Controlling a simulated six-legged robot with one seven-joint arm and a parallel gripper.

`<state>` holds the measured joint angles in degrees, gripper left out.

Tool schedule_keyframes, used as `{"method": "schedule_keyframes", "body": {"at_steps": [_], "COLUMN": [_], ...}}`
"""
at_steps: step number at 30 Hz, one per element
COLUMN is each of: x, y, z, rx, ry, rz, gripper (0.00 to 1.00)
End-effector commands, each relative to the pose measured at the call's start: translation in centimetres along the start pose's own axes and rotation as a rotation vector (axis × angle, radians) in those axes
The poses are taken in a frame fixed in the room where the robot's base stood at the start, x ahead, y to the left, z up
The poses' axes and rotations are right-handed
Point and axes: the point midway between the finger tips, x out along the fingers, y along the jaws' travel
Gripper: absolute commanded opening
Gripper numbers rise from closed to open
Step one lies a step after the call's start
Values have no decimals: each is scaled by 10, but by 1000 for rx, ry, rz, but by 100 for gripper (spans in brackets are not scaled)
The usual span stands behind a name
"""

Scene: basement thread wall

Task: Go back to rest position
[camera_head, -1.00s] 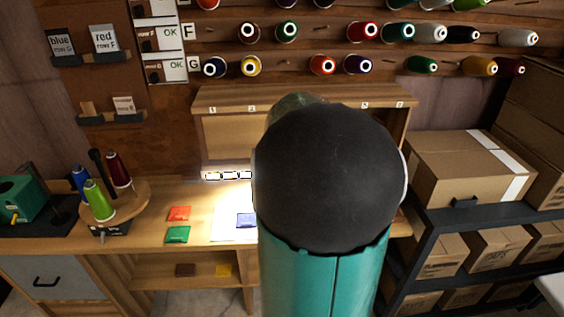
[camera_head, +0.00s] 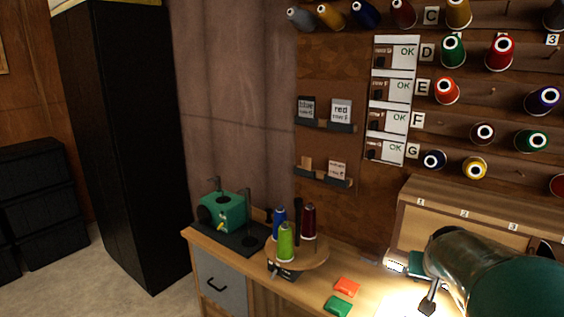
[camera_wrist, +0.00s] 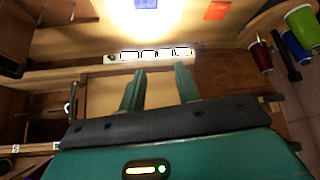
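My gripper (camera_wrist: 160,90) shows in the wrist view with its two green fingers apart and nothing between them. In the head view my gripper (camera_head: 414,283) is at the lower right, over the brightly lit part of the workbench (camera_head: 372,272). My arm's green and dark links cover part of the bench there. A round wooden spool stand (camera_head: 312,258) on the bench carries a blue (camera_head: 279,222), a lime green (camera_head: 286,242) and a dark red spool (camera_head: 308,220), all upright.
A green machine (camera_head: 222,212) stands at the bench's left end. Red (camera_head: 347,286) and green (camera_head: 339,306) packets lie near the spool stand. A tall black cabinet (camera_head: 120,140) stands left, with open floor (camera_head: 75,280) in front.

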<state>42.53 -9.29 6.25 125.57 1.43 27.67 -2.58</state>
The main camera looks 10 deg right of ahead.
Motion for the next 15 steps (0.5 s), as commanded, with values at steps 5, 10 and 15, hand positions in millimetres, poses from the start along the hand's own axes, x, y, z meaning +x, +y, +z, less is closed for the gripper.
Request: {"method": "schedule_keyframes", "body": {"at_steps": [5, 10, 15], "x": [-56, -105, -145], "y": [-79, -127, -154], "z": [42, 96, 153], "rx": [-152, -287, -417], "ry": [-28, -62, -95], "rz": [-101, -193, -281], "gripper": [33, 33, 33]}}
